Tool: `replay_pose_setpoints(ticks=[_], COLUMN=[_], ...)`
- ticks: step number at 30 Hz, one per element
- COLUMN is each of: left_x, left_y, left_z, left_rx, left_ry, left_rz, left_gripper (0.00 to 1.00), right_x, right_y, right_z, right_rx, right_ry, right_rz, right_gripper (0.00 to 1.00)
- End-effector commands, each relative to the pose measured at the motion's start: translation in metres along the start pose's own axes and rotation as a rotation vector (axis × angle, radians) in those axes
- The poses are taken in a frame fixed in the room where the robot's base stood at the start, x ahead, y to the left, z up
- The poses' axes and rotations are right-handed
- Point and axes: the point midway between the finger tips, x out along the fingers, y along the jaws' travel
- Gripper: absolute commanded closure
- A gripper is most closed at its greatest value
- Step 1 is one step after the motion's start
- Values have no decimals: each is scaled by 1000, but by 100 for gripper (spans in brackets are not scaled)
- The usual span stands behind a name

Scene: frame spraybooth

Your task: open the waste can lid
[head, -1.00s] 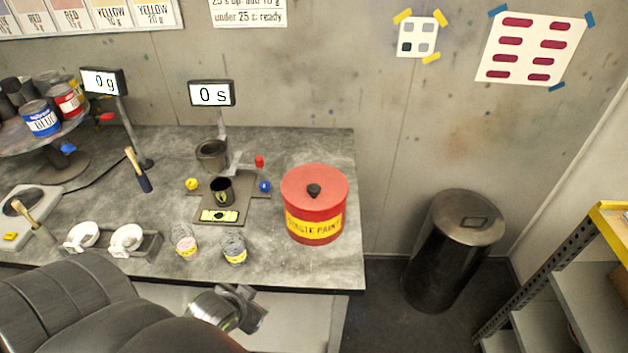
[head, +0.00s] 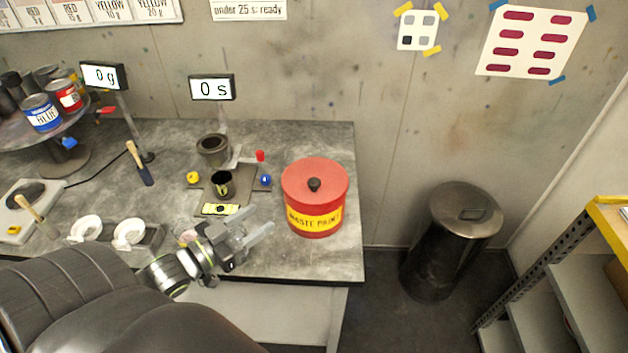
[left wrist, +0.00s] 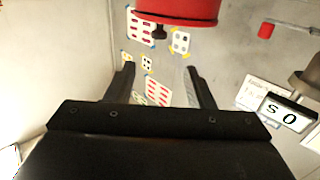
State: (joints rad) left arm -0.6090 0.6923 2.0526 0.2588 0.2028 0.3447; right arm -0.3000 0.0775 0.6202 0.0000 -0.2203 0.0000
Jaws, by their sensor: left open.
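The red waste can (head: 316,214) with a yellow "WASTE PAINT" band stands upright near the right end of the bench. Its red lid (head: 300,172) is on, with a black knob (head: 314,184) in the middle. In the left wrist view the can (left wrist: 180,9) shows upside down at the top edge, with the knob (left wrist: 160,33) below it. My left gripper (head: 261,220) is open and empty, low to the left of the can and apart from it. Its two spread fingers (left wrist: 159,69) show in the left wrist view. My right gripper is not in view.
A stand with a dark cup (head: 222,184) and colored knobs is left of the can. White dishes (head: 129,232) sit at the front left of the bench. A timer (head: 212,88) reads 0 s. A metal bin (head: 452,240) stands on the floor at right, beside a shelf (head: 575,290).

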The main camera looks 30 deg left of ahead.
Motion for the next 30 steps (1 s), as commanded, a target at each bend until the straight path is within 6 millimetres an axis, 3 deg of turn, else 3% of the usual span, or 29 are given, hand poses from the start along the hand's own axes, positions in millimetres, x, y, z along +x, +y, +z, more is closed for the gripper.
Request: replay_pose_setpoints(ticks=[5, 30], left_x=[9, 128], left_y=[0, 0], left_z=[-2, -4], left_rx=[-2, -4], left_ry=[23, 24], left_rz=[13, 8], left_gripper=[52, 52], right_x=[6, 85], right_y=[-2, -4], right_z=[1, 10], right_rx=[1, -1], right_ry=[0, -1], right_rz=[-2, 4], right_gripper=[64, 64])
